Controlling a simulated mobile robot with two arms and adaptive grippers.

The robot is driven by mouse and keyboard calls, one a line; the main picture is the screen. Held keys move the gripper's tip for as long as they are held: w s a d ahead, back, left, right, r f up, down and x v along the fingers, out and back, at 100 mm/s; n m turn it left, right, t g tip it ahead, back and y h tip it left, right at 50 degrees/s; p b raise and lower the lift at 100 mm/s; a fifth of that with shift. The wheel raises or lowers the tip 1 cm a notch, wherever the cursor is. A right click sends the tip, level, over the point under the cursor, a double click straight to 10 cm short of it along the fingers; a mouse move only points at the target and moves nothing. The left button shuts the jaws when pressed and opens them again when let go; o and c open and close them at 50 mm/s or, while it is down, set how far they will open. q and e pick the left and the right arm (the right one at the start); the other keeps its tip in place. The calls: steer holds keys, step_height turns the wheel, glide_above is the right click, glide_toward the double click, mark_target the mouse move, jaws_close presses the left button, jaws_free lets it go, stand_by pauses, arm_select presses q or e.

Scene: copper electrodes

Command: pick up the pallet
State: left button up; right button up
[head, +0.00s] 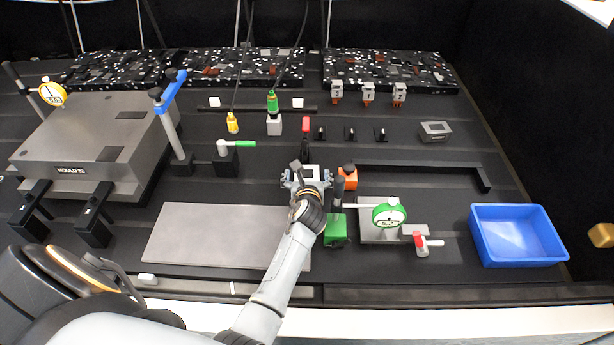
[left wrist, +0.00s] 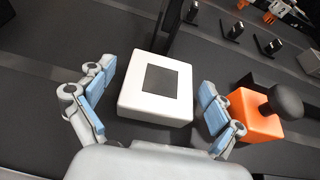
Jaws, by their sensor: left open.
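The pallet appears to be the white block with a dark grey square on top. It lies flat on the dark table in the left wrist view (left wrist: 126,101). My left gripper (left wrist: 156,95) is open, with one blue-padded finger on each side of the block and a visible gap on both sides. In the head view my left gripper (head: 307,180) is at the middle of the table, with the block largely hidden between its fingers. I cannot tell how far the fingertips reach down beside it. My right gripper is not in view.
An orange block with a black knob (left wrist: 258,120) stands close to the right finger. A green dial gauge (head: 388,213) and a blue bin (head: 516,236) are to the right. A bare grey plate (head: 215,238) lies front left.

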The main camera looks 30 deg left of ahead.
arm_select(q)
steer(key=c, duration=1.4)
steer(key=shift+r, duration=0.1)
steer(key=shift+c, duration=1.1)
steer(key=shift+r, duration=0.1)
